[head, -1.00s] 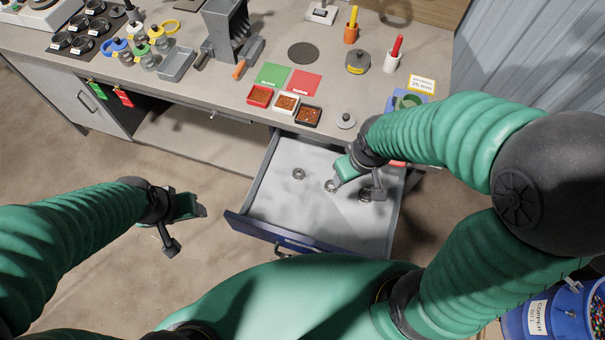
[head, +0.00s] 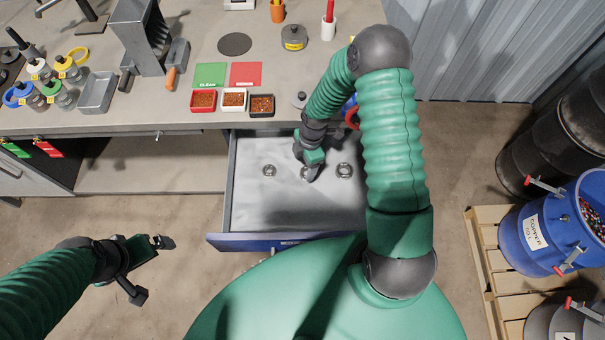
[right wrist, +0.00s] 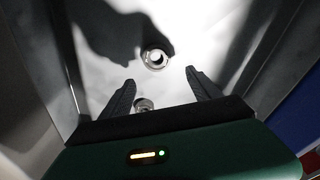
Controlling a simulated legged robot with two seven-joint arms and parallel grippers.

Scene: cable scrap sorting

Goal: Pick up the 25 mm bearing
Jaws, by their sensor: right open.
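Three metal ring bearings lie in a row on the pale floor of the open drawer (head: 240,205): a left one (head: 269,171), a middle one (head: 304,173) and a right one (head: 344,171), which looks slightly larger. No size marking is readable on them. My right gripper (head: 312,172) is open, low over the drawer at the middle bearing, partly covering it. In the right wrist view, one bearing (right wrist: 155,59) lies just beyond the open fingertips (right wrist: 160,76). Another bearing (right wrist: 144,104) shows between the fingers, partly hidden by the gripper body. My left gripper (head: 160,242) hangs over the floor, away from the drawer.
The drawer walls enclose the right gripper. On the bench above are red, white and black trays (head: 234,100), green and red mats (head: 245,75) and a grey tray (head: 97,92). A blue barrel (head: 550,230) stands on a pallet at right. The drawer's front floor is clear.

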